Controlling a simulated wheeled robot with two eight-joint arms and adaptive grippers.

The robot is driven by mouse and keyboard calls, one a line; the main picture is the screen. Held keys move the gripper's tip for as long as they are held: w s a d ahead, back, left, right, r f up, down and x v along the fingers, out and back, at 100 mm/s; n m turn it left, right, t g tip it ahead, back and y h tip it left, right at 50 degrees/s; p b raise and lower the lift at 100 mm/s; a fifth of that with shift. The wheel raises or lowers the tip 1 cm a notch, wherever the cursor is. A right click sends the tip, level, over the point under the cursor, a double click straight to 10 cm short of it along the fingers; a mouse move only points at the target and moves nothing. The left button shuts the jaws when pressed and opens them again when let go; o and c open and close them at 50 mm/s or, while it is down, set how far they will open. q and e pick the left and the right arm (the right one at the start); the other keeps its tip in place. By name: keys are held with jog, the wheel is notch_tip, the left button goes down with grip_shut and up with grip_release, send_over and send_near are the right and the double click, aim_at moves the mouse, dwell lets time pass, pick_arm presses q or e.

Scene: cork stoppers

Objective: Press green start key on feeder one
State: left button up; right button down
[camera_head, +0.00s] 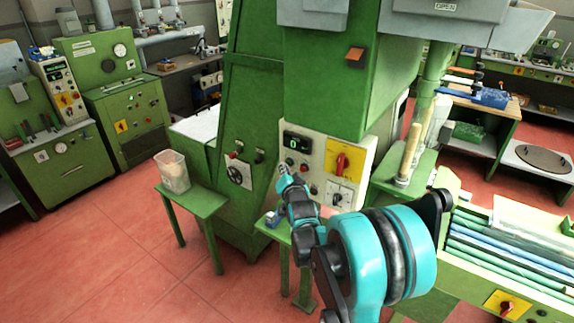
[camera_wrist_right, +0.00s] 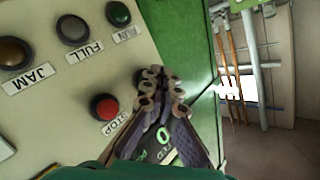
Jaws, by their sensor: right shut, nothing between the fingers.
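The cream control panel (camera_head: 325,176) is on the front of the green machine (camera_head: 325,85). It has a digital display reading 0 (camera_head: 297,143), small round buttons and a yellow plate with a red rotary switch (camera_head: 343,163). My right gripper (camera_head: 284,170) is shut and empty at the panel's left edge. In the right wrist view its closed fingertips (camera_wrist_right: 160,85) point at the panel, beside the red STOP button (camera_wrist_right: 104,107). A green button or lamp marked RUN (camera_wrist_right: 118,13) is beyond the tips. No start key label is readable; the fingers hide part of the panel. Contact cannot be told.
A small green table (camera_head: 195,200) with a clear container (camera_head: 173,170) stands at left. Lamps marked FULL (camera_wrist_right: 72,29) and JAM (camera_wrist_right: 14,53) are on the panel. Red floor is open at front left.

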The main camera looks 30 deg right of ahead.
jog(key=shift+w+d, duration=0.1)
jog(key=shift+d, duration=0.15)
dwell(0.4)
jog(key=shift+s+a, duration=0.35)
jog(key=shift+a, duration=0.45)
jog(key=shift+a, duration=0.1)
jog(key=shift+s+a, duration=0.3)
jog(key=shift+a, duration=0.45)
jog(key=shift+s+a, duration=0.35)
jog(key=shift+a, duration=0.4)
jog(key=shift+s+a, duration=0.3)
jog(key=shift+a, duration=0.45)
